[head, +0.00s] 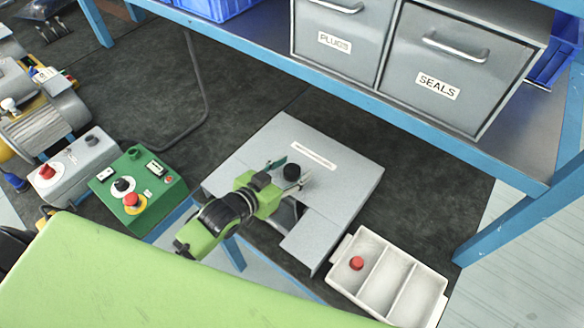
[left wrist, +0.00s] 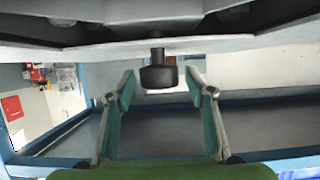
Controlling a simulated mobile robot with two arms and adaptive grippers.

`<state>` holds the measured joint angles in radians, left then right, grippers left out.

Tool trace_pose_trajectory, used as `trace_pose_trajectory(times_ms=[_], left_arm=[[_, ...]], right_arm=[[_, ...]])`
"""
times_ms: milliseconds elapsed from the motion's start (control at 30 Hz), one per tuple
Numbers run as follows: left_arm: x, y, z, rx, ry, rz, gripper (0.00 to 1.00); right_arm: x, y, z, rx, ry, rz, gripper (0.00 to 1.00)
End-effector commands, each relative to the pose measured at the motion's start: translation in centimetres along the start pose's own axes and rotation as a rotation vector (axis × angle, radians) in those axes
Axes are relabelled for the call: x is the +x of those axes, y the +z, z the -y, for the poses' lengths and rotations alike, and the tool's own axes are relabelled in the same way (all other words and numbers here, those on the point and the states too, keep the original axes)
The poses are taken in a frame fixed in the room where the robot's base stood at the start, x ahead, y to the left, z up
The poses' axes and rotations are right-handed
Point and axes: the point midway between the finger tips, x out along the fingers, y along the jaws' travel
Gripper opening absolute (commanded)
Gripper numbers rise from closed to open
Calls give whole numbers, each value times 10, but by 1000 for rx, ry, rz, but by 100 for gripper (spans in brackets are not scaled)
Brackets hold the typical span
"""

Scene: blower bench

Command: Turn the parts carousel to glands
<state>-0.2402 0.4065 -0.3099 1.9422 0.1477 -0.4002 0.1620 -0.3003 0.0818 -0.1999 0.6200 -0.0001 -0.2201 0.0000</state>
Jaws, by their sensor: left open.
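A grey flat-topped housing (head: 340,187), which looks like the carousel, stands on the dark bench mat. A black round knob (head: 291,172) is on its top, and a white label strip (head: 313,157) is too small to read. My left gripper (head: 286,176) is open at the knob, with a finger to either side of it. In the left wrist view the black knob (left wrist: 158,77) shows between the two spread fingers (left wrist: 159,88), with gaps on both sides. Which station is showing cannot be told. My right gripper is not in view.
A white tray (head: 334,283) with compartments and a red piece (head: 356,263) sits at the housing's front right. A green control box (head: 160,207) and a grey one (head: 90,150) stand to the left. Drawers marked PLUGS (head: 334,60) and SEALS (head: 455,55) are behind, above a blue rail.

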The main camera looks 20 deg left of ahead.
Motion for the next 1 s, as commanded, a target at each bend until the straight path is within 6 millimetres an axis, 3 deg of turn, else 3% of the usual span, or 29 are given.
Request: trace_pose_trajectory(times_ms=[300,500,1000], left_arm=[[2,0,0,0,0,0,49],[2,0,0,0,0,0,0],[4,-2,-2,64,134,-5,0]], right_arm=[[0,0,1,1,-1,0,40],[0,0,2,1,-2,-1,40],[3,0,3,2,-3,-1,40]])
